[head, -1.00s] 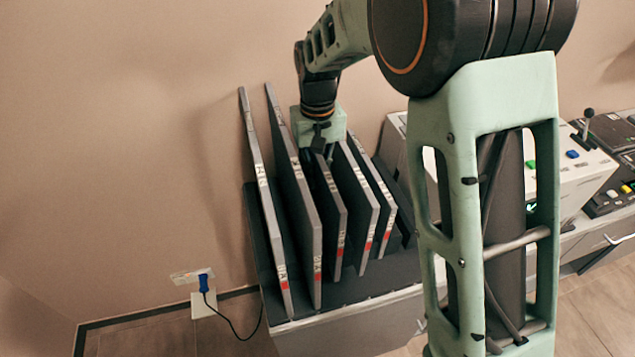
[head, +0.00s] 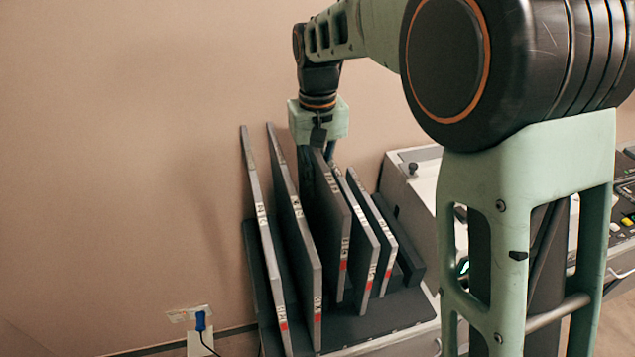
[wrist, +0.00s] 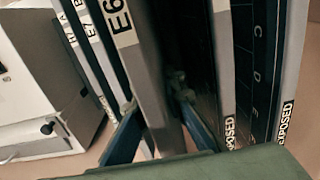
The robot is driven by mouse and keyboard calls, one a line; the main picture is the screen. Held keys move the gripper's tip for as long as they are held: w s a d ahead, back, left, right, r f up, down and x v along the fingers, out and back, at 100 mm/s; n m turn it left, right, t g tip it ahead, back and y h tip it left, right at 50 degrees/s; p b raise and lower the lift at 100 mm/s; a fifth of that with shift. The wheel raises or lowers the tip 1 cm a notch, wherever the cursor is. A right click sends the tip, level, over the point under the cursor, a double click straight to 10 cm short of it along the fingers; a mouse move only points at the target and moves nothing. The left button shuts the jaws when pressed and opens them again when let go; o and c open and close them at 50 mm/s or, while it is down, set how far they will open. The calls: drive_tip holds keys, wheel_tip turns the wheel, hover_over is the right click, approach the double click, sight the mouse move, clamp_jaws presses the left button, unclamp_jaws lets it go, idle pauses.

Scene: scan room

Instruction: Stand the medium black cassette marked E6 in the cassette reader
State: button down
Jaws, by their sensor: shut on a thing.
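The cassette marked E6 (wrist: 118,22) is a dark panel with a grey edge; its label shows at the top of the wrist view. My gripper (wrist: 158,118) is shut on it, one blue finger on each side. In the head view my gripper (head: 318,148) is above the rack, with the held cassette (head: 330,215) hanging upright below it, among the other cassettes. It has a red mark on its edge. A pale machine with a black knob (head: 415,165) stands right of the rack, partly behind my arm; I cannot tell if it is the reader.
The dark rack (head: 385,315) holds several other upright cassettes close on both sides: two taller ones (head: 262,235) to the left, smaller ones (head: 365,235) to the right. The wall is close behind. A blue plug with a cable (head: 200,322) is at lower left.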

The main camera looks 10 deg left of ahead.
sight(318, 153)
drive_tip(key=shift+r, duration=0.2)
wheel_tip(318, 153, up, 9)
drive_tip(key=p, duration=0.7)
drive_tip(key=shift+p, duration=0.4)
drive_tip(key=shift+f, duration=0.1)
